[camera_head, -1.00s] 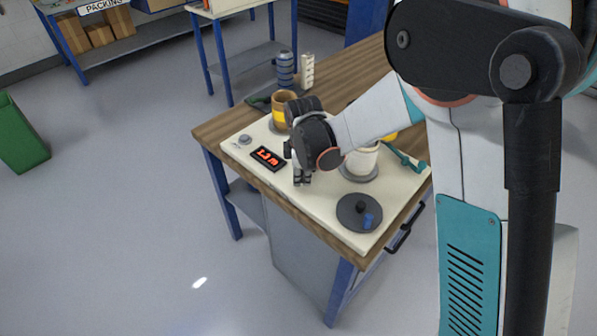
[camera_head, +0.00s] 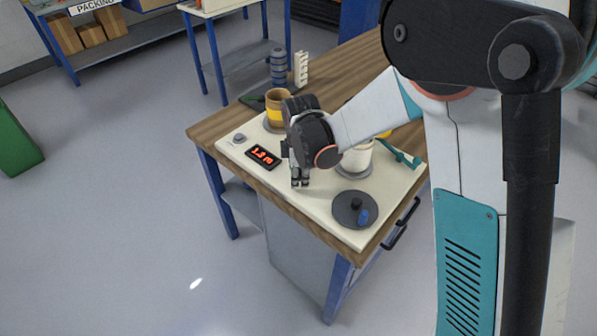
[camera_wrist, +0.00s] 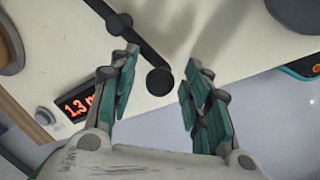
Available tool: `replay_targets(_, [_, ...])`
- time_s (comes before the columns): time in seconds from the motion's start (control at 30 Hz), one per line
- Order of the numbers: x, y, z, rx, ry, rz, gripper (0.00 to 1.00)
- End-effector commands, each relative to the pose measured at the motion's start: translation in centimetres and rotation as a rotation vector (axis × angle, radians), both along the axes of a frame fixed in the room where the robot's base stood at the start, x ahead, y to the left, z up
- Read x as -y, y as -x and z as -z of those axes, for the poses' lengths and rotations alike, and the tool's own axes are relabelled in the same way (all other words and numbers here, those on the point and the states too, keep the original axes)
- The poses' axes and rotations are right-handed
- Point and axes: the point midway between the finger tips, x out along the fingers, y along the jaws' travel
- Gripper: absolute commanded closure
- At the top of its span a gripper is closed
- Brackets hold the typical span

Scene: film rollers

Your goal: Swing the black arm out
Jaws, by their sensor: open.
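In the wrist view the black arm (camera_wrist: 145,45) lies across the cream board as a thin dark bar. It runs from the top left to a round black knob (camera_wrist: 160,81) at its end. The knob shows between the fingers of my gripper (camera_wrist: 160,60), with a gap on both sides. My gripper is open, its teal-padded fingers spread. In the head view my gripper (camera_head: 300,178) points down over the board's front part, right of the display, and the black arm is mostly hidden behind it.
A red-lit display (camera_head: 263,156) sits on the cream board (camera_head: 315,205). A yellow-banded roller (camera_head: 279,107) stands behind my gripper, a white roller (camera_head: 357,158) to its right. A dark disc with a blue piece (camera_head: 355,210) lies at the front right.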

Motion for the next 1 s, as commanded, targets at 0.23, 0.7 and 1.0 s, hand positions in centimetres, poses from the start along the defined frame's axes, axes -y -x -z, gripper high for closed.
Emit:
replay_targets(0.23, [0.0, 0.2, -1.0, 0.000, 0.000, 0.000, 0.56])
replay_targets(0.7, [0.3, 1.8, -9.3, 0.000, 0.000, 0.000, 0.56])
replay_targets(1.0, [0.4, 2.2, -11.7, 0.000, 0.000, 0.000, 0.56])
